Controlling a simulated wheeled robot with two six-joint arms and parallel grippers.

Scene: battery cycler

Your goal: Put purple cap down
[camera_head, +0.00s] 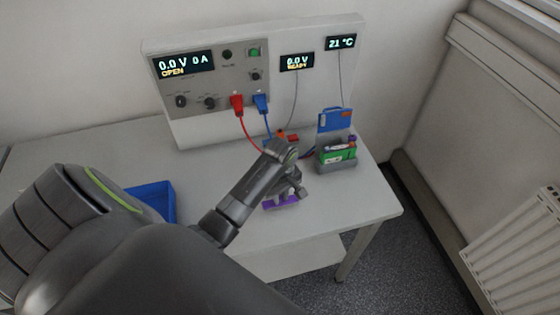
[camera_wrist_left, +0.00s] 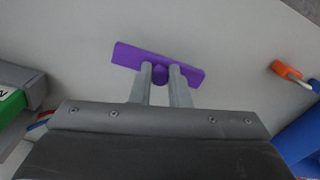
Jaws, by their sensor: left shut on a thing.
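The purple cap (camera_wrist_left: 185,71) is a flat bar with a small round knob in the middle. In the left wrist view my left gripper (camera_wrist_left: 159,72) has its two fingers shut on that knob. In the head view the purple cap (camera_head: 282,202) shows below my left gripper (camera_head: 290,192), over the front part of the white table (camera_head: 345,205). I cannot tell whether the cap touches the table. My right gripper is not in view.
A blue bin (camera_head: 155,198) stands left, partly behind my arm. The grey holder (camera_head: 337,163) with a green item and a blue card stands right. Red and blue leads run from the cycler panel (camera_head: 190,103). The table's right front corner is clear.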

